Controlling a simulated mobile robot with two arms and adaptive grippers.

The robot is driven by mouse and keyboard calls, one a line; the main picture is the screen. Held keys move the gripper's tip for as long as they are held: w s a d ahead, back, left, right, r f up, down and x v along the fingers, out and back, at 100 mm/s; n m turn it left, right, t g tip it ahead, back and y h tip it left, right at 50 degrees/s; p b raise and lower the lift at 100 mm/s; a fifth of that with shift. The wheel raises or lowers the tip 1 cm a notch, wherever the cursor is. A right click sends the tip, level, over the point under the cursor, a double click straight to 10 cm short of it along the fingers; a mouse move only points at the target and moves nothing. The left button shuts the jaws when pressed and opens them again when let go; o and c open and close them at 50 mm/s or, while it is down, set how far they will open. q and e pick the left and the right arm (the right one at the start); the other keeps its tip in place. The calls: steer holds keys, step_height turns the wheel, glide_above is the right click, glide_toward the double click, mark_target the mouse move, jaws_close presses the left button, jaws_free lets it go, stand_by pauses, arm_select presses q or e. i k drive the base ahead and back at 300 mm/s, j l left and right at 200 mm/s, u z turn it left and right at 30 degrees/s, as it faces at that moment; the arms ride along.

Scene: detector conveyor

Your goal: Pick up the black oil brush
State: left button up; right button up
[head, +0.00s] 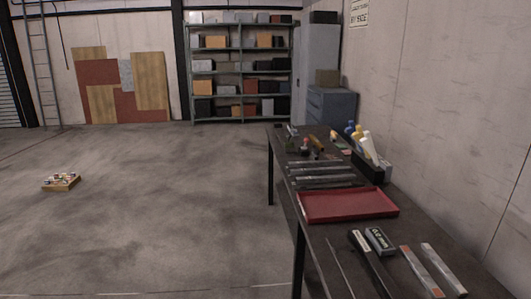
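A dark work table (418,222) runs along the right wall. Near its front lies a long black object (370,262) with a pale label at its far end; it could be the black oil brush, but I cannot tell for sure. Several small tools lie at the far end of the table, too small to make out. Neither of my grippers is in view.
A red tray (347,206) lies mid-table, with several metal bars (322,175) behind it. A small labelled box (380,241) and a thin rod (341,268) flank the black object. A low box (61,182) sits on the otherwise clear floor at left.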

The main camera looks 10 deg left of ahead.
mark_target(315, 153)
steer(key=i+j+u, duration=0.3)
steer(key=i, duration=0.15)
steer(key=i+u, duration=0.35)
steer(key=i, duration=0.15)
steer(key=i+j, duration=0.1)
steer(key=i, duration=0.7)
steer(key=i+j+z, duration=0.15)
steer(key=i, duration=0.7)
